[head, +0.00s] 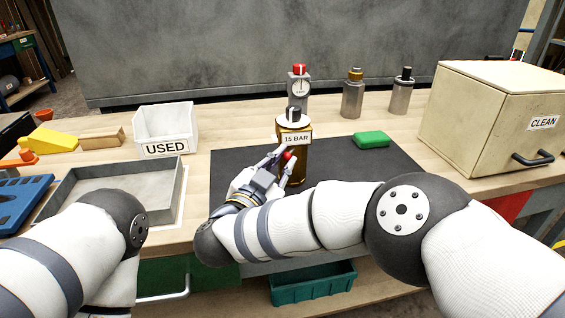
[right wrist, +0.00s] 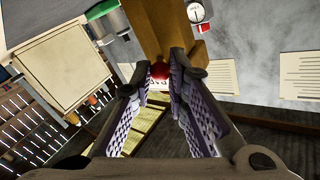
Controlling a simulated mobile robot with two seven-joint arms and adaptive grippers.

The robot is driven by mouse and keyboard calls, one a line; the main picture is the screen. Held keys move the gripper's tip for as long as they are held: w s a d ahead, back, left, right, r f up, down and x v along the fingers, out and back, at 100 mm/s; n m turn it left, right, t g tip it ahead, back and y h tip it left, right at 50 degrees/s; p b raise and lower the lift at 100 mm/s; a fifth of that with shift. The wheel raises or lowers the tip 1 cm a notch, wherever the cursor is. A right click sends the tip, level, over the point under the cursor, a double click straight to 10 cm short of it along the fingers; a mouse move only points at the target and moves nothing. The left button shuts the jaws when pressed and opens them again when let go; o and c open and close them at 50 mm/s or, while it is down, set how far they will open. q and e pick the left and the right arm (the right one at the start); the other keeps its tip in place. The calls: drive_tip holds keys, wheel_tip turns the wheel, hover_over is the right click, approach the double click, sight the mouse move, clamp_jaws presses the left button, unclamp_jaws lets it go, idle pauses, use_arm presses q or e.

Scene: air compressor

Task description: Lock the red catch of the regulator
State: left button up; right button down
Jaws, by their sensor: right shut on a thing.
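The regulator (head: 296,140) stands upright on the dark mat, with an amber body and a white "15 BAR" label. Its red catch (head: 288,154) sticks out on the near side, just under the label. My right gripper (head: 283,161) reaches it from the lower left, with its fingers closed around the catch. In the right wrist view the red catch (right wrist: 160,70) shows between the fingertips, against the tan body (right wrist: 165,30). The fingers partly hide the catch, so its exact angle cannot be told. My left arm shows at lower left; its gripper is not in view.
A gauge with a red top (head: 299,85) stands behind the regulator. A green block (head: 372,139) lies to its right on the mat (head: 235,165). The USED bin (head: 165,148) and grey tray (head: 68,188) are at left, the CLEAN box (head: 490,125) at right.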

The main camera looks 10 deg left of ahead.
drive_tip(key=c, duration=1.5)
unclamp_jaws()
drive_tip(key=shift+c, duration=0.2)
drive_tip(key=v, duration=0.7)
drive_tip(key=shift+s, duration=0.2)
drive_tip(key=shift+a+r, duration=0.1)
